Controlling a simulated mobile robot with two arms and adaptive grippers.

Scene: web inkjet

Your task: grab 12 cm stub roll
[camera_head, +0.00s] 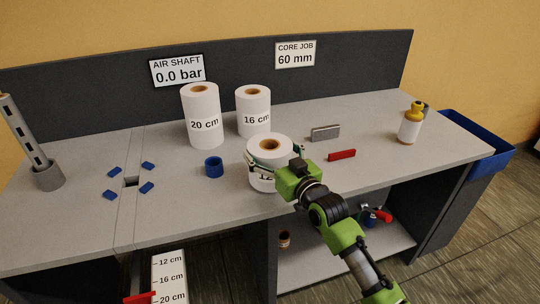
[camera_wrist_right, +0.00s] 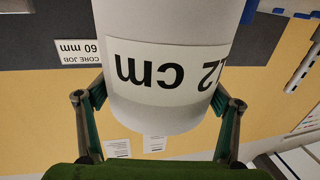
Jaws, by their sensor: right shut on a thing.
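The 12 cm stub roll (camera_head: 266,178) is a short white roll with a brown core, standing near the front middle of the bench in the head view. My right gripper (camera_head: 270,158) has its fingers around it from the front right. In the right wrist view the roll (camera_wrist_right: 170,105) fills the middle, its "12 cm" label upside down, with a green finger on each side. Whether the roll still touches the bench is hidden. My left gripper is in neither view.
The 20 cm roll (camera_head: 204,118) and 16 cm roll (camera_head: 254,112) stand behind. A blue ring (camera_head: 214,167) is left of the held roll. A red block (camera_head: 342,155), grey block (camera_head: 326,133) and yellow-capped bottle (camera_head: 410,124) are right. A shaft (camera_head: 22,133) stands far left.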

